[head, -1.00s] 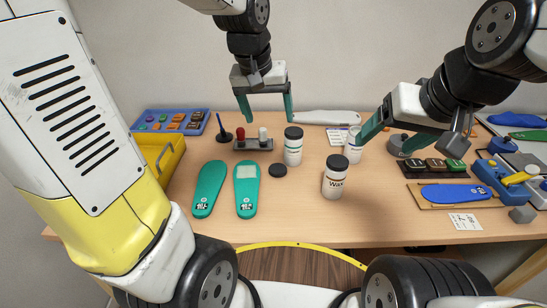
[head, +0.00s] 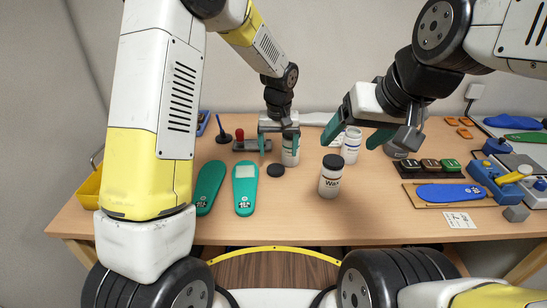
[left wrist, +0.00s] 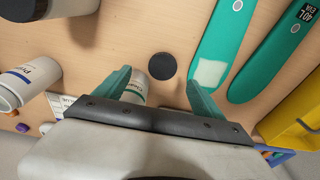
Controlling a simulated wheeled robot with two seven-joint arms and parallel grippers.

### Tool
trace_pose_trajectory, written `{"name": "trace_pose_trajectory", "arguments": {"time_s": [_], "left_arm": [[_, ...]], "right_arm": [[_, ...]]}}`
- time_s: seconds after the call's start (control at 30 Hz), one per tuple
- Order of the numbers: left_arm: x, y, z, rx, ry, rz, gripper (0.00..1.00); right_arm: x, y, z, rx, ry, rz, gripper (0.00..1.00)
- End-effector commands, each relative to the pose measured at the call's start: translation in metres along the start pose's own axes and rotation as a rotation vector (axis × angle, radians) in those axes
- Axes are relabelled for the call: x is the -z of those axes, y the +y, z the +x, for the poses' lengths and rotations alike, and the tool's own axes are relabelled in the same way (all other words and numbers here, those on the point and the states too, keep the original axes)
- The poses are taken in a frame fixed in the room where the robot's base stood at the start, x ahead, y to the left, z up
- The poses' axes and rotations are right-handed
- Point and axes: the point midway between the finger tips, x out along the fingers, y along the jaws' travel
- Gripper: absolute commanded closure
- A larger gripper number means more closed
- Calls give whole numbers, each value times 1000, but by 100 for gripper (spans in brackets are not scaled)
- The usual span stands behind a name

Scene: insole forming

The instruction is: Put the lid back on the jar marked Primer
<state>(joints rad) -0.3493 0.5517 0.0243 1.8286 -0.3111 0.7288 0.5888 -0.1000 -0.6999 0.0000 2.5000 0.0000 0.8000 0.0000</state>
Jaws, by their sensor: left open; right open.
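A loose black lid (head: 276,170) lies flat on the table; it also shows in the left wrist view (left wrist: 162,66). My left gripper (head: 278,146) is open and empty, behind and above the lid. In the left wrist view its fingers (left wrist: 158,92) are spread, with the lid beyond the tips. A white jar without a lid (head: 350,147) stands further right; its partly readable label begins with "P" in the left wrist view (left wrist: 20,84). My right gripper (head: 356,134) is open, with its fingers to either side of this jar's top; contact is unclear.
A black-lidded jar marked Wax (head: 331,180) stands right of the loose lid. Two green insoles (head: 245,192) lie to the left. A blue insole (head: 451,191) lies on a board at right. The front middle is clear.

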Motion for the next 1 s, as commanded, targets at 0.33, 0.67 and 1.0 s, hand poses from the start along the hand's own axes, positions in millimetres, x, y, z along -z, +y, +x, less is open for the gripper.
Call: {"name": "trace_pose_trajectory", "arguments": {"time_s": [0.33, 0.67, 1.0], "left_arm": [[-1, -1, 16, 1, -4, -1, 21], [0, -2, 26, 0, -1, -1, 21], [5, -8, 65, 1, -4, -1, 21]], "right_arm": [[0, 0, 0, 0, 0, 0, 25], [0, 0, 0, 0, 0, 0, 25], [0, 0, 0, 0, 0, 0, 25]]}}
